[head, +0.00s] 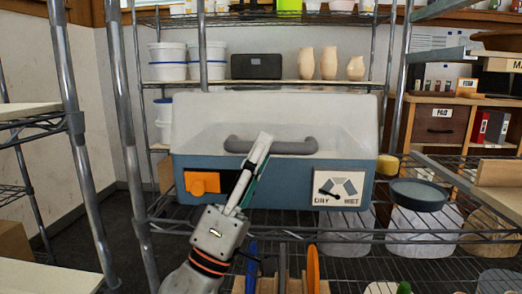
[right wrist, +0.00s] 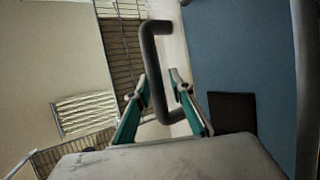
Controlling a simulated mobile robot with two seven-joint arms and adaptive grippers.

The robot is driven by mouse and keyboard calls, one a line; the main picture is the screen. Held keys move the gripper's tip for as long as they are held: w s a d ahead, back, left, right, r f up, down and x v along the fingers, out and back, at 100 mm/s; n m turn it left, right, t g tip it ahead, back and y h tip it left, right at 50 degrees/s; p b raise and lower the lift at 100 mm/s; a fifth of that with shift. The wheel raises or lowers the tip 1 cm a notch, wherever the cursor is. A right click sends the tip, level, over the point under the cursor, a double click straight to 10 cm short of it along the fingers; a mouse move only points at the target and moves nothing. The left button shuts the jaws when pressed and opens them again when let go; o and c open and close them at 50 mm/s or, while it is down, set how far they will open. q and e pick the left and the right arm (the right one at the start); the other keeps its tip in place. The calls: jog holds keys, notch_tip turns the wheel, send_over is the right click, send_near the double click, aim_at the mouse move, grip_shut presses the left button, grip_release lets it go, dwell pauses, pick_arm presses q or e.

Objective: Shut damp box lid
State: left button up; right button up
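The damp box (head: 280,190) stands on a wire shelf, with a blue body and a pale translucent lid (head: 330,120). A grey bar handle (head: 290,147) sits at the lid's lower front. I cannot tell whether the lid is fully seated. My right gripper (head: 265,138) reaches up in front of the box and overlaps the handle's left part. In the right wrist view, the handle (right wrist: 158,75) lies between the fingers of the gripper (right wrist: 160,78), which stand apart with gaps beside the bar. My left gripper is not in view.
An orange piece (head: 201,183) and a dry/wet dial (head: 339,188) are on the box front. A dark-lidded jar (head: 419,195) and a yellow-topped item (head: 388,167) stand at right. Metal posts (head: 126,130) rise at left. Tubs and vases fill the rack behind.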

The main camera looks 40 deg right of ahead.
jog(key=shift+r, duration=0.2)
jog(key=s+a+f, duration=0.1)
jog(key=a+f, duration=0.3)
jog(key=a, duration=1.1)
